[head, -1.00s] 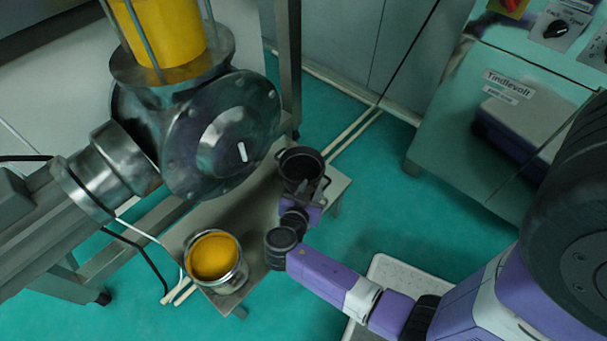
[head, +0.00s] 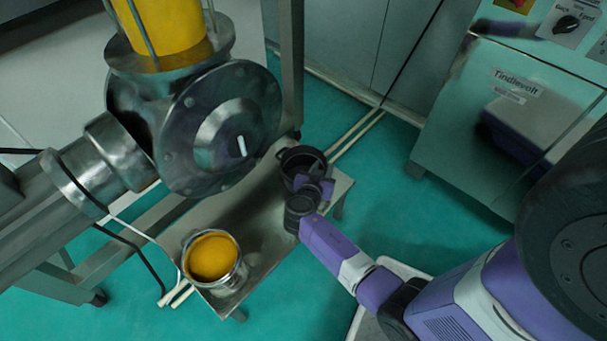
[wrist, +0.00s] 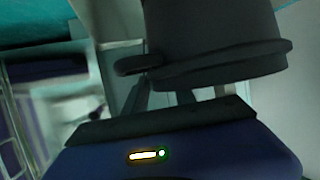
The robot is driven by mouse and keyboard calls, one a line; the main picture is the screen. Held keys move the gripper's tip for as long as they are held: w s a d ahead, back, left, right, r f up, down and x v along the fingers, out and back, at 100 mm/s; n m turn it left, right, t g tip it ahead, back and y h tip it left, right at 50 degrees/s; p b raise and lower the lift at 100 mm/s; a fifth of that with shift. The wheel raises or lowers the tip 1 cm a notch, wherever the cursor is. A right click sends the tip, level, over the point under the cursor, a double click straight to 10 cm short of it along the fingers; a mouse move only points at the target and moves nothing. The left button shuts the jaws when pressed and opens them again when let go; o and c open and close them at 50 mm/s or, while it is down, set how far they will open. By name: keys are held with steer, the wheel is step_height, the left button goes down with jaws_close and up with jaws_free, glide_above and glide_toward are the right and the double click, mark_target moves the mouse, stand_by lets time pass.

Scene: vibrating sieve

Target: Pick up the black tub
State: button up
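The black tub (head: 288,166) stands on the low metal table below the steel valve. It is round, with a wide rim and side handles. My gripper (head: 312,182) is at its near side and hides part of its wall. In the wrist view the tub (wrist: 215,35) fills the top right, very close, its rim and a handle (wrist: 138,64) towards my gripper. Two dark fingers (wrist: 164,97) show apart, with a gap between them, just short of or under the rim. Their tips are hidden, so contact cannot be told.
A metal can of yellow powder (head: 212,258) stands on the near left of the table (head: 262,225). The steel valve body (head: 215,130) hangs over the table's back. A metal cabinet (head: 500,130) stands at the right. Green floor lies open between table and cabinet.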

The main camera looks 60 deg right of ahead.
jaws_close()
steer(key=shift+f, duration=0.15)
stand_by(1.3)
